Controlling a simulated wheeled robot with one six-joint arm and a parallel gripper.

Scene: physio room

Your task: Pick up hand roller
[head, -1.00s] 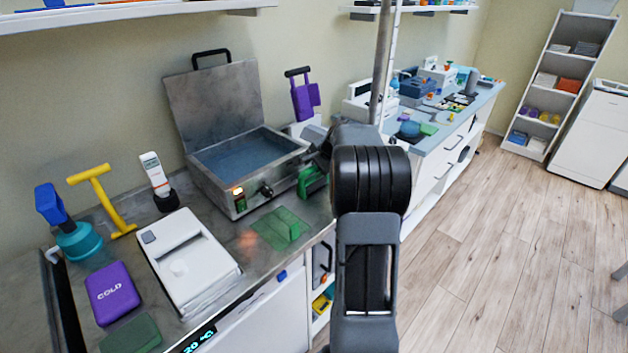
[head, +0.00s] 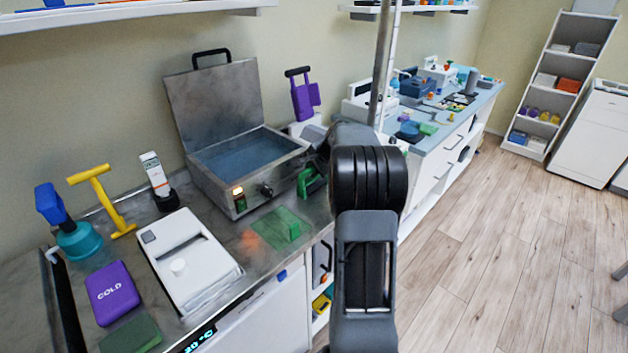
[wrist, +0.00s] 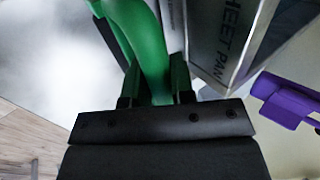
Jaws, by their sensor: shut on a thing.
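My gripper (wrist: 155,88) shows in the wrist view, with its two dark fingers shut on a smooth, curved green piece (wrist: 142,32), which looks like the handle of the hand roller. The rest of it runs out of the top of the picture. In the head view a green thing (head: 310,182), seemingly the same one, shows beside the metal heating unit's right side, partly behind my arm. My gripper itself is hidden behind the arm there.
A purple tool (head: 304,100) stands behind. A green mat (head: 272,228), white device (head: 190,262) and purple cold pack (head: 112,292) lie on the counter. Floor at right is clear.

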